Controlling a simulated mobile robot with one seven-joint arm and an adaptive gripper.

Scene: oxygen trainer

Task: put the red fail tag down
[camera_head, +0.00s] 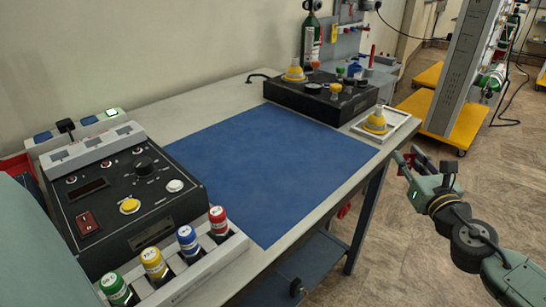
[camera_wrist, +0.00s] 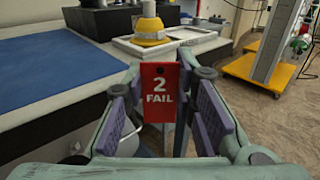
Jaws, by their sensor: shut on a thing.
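The red fail tag (camera_wrist: 161,92) faces the camera in the wrist view, upright, with "2 FAIL" in white. My gripper (camera_wrist: 165,110) is shut on it, with the tag between the purple finger pads. In the head view my gripper (camera_head: 408,162) is held out over the floor just off the right edge of the table. The tag is hard to make out there; a small red patch shows by the fingers.
A blue mat (camera_head: 265,160) lies clear on the table. A white tray (camera_head: 404,127) with a yellow-domed mask (camera_head: 376,122) sits at the right edge, close to my gripper. Black control boxes stand at the back (camera_head: 300,97) and left (camera_head: 115,215). Colored bottles fill a front rack.

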